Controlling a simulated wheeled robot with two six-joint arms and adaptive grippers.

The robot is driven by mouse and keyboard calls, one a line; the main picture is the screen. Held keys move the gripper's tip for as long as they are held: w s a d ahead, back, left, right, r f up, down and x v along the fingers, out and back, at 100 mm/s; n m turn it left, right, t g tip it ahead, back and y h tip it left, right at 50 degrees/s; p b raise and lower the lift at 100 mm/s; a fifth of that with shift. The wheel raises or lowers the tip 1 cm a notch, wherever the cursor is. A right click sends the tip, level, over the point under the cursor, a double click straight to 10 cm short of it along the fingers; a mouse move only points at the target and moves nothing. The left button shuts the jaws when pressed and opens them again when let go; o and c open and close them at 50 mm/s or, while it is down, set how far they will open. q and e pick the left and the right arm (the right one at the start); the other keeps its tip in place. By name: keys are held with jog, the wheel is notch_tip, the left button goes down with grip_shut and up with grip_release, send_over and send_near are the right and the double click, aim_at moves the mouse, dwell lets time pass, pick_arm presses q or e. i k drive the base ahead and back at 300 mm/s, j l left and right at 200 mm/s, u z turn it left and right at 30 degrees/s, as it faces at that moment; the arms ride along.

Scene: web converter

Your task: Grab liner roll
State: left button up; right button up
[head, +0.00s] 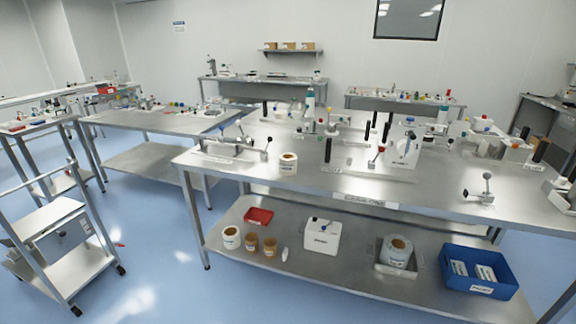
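Several rolls are in the head view, and their labels are too small to read, so I cannot tell which is the liner roll. A white roll (288,165) with a tan top stands upright near the front edge of the steel table (235,172). On the lower shelf (330,268), a large white roll (398,255) with a brown core sits in a shallow tray (386,269). A smaller white roll (231,239) and two brown rolls (252,243) stand at the shelf's left. Neither of my grippers is in view.
The shelf also holds a red tray (258,216), a white box (322,236) and a blue bin (480,275) with white packs. Devices and black posts crowd the tabletop. A wheeled cart (66,235) stands at the left. Blue floor (160,255) is open between cart and table.

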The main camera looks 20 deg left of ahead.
aim_at(288, 161)
jog(key=i+j, duration=0.2)
jog(key=j, duration=0.15)
jog(key=i+j+z, duration=0.15)
jog(key=j, duration=0.2)
jog(key=i+j, duration=0.2)
jog(key=j, duration=0.2)
jog(key=i+j+z, duration=0.1)
jog(key=j, duration=0.3)
jog(key=i+j+z, duration=0.1)
jog(key=i+j, duration=0.3)
jog(key=j, duration=0.4)
